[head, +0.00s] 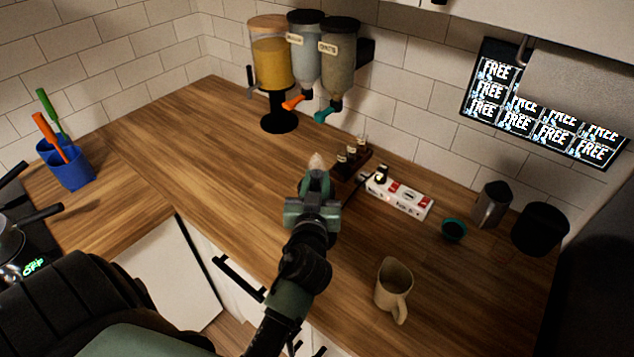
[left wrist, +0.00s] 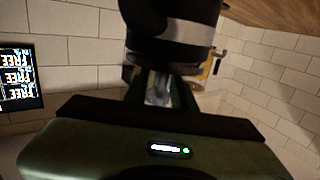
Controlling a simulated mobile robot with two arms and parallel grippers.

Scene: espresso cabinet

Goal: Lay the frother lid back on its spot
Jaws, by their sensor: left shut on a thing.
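My left gripper (head: 316,183) is raised over the middle of the counter, seen mostly from behind. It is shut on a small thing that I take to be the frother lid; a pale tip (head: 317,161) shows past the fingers. In the left wrist view a dark, rounded piece with a grey band (left wrist: 172,32) shows beyond the fingers (left wrist: 160,92); I cannot tell its full shape. A black, round vessel (head: 540,228), possibly the frother, stands at the far right, and a grey metal pitcher (head: 491,205) is beside it. My right gripper is not in view.
A white-and-red box (head: 400,197), a small rack of bottles (head: 349,158) and a teal cup (head: 454,230) stand near the wall. A beige mug (head: 393,287) is near the front. Dispensers (head: 270,60) stand at the back.

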